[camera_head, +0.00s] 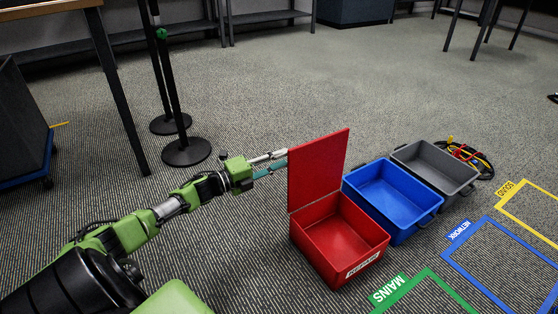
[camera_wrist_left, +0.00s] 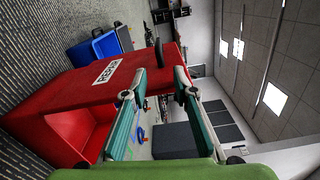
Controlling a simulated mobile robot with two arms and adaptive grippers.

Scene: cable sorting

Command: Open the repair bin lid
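The red repair bin (camera_head: 338,228) stands on the floor in the head view, its inside open to view and looking empty. Its red lid (camera_head: 319,168) stands up at the far left side, roughly upright. My left gripper (camera_head: 284,160) is at the lid's left edge, its two fingers apart. Part of the fingertip area is hard to make out against the lid. In the left wrist view the fingers (camera_wrist_left: 160,76) are spread, with a red surface (camera_wrist_left: 90,88) bearing a REPAIR label just beyond. My right gripper is not in view.
A blue bin (camera_head: 388,233) and a grey bin (camera_head: 461,200) stand right of the red one. Coiled cables (camera_head: 482,163) lie behind the grey bin. Taped floor areas lie at the right front. Post bases (camera_head: 187,152) and a table leg stand at the left.

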